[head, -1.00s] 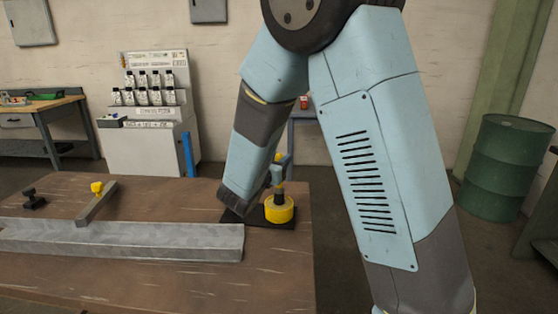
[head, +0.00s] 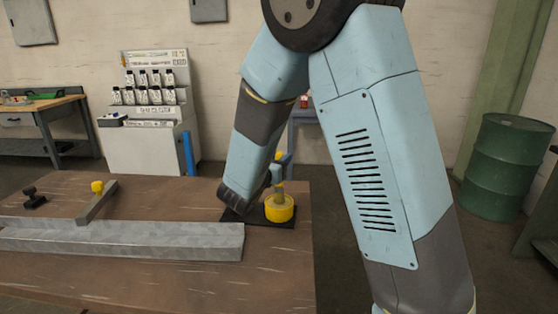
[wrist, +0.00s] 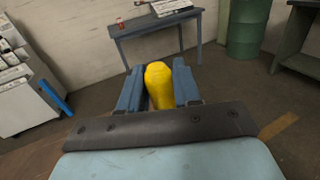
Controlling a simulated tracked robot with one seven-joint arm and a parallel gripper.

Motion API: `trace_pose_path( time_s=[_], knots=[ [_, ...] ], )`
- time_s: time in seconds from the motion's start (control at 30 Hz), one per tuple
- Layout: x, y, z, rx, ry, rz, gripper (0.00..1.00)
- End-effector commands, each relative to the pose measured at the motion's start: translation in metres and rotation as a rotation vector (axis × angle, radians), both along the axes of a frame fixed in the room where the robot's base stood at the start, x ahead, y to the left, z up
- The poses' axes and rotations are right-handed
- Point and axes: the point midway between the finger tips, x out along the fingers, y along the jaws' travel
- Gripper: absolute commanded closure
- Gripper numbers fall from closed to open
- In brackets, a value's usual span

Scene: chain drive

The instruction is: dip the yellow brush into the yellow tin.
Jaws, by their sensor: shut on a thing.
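The yellow tin (head: 279,210) stands on a dark plate (head: 240,217) at the right end of the brown table. The yellow brush (head: 279,156) is upright directly above it, and its lower end reaches into the tin's opening. The bristles are hidden from view. My gripper (head: 279,172) is shut on the brush, just above the tin. In the wrist view, the brush's rounded yellow handle (wrist: 159,85) sits between the two blue fingers (wrist: 158,90).
A long grey metal channel (head: 120,240) lies along the table's front. A grey bar with a yellow knob (head: 97,187) and a small dark part (head: 33,198) are at the left. A green drum (head: 507,165) stands on the floor at the right.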

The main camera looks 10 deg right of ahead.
Motion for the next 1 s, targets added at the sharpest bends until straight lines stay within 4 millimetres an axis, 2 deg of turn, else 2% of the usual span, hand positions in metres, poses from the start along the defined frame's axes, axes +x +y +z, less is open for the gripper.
trace_pose_path(
  time_s=[0.17, 1.0],
  knots=[
    [0.000, 0.000, 0.002, 0.000, 0.004, 0.000, 0.98],
    [0.000, 0.000, 0.058, 0.001, -0.001, 0.001, 0.98]
  ],
)
